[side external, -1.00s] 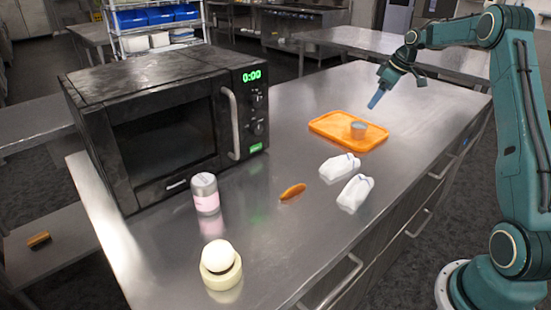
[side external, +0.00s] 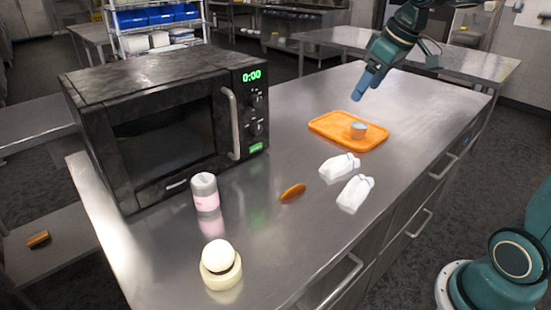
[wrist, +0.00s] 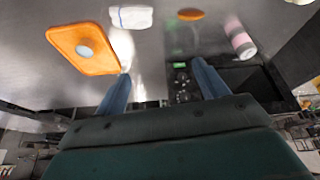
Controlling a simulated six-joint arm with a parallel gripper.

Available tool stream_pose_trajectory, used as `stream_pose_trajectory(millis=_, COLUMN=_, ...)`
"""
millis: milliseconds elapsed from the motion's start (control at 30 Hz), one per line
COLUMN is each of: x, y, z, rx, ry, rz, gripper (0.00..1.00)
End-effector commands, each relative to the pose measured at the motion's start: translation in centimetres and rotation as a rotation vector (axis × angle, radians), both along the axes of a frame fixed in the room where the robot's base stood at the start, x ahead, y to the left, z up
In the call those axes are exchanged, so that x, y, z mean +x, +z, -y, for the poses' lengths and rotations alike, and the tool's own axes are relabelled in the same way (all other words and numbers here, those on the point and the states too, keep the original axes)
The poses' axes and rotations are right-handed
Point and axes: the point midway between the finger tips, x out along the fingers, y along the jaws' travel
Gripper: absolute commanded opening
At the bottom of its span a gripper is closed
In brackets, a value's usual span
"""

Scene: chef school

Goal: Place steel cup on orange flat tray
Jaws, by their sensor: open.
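The steel cup (side external: 358,130) stands upright on the orange flat tray (side external: 325,126), toward its right side. In the wrist view the cup (wrist: 85,51) shows as a small grey round inside the tray (wrist: 62,38), at upper left. My gripper (side external: 361,92) is above and behind the tray in the side view, apart from the cup. Its two blue fingers (wrist: 160,88) are spread wide in the wrist view, with nothing between them.
Two white cartons (side external: 340,167) (side external: 356,193) lie in front of the tray. An orange oval item (side external: 293,192), a pink-labelled can (side external: 206,193) and a cream round object (side external: 220,264) are nearer. A black microwave (side external: 165,120) stands at left. The counter (side external: 420,110) is clear right of the tray.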

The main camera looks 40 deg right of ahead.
Motion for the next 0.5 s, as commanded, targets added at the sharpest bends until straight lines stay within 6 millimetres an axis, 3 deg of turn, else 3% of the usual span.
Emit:
stream_pose_trajectory(millis=200, x=-5.4, y=0.2, z=-4.4, rx=0.002, ry=-0.029, rz=0.023, gripper=0.72)
stream_pose_trajectory(millis=500, x=-12.9, y=-1.5, z=-8.0, rx=0.015, ry=-0.074, rz=0.054, gripper=0.72)
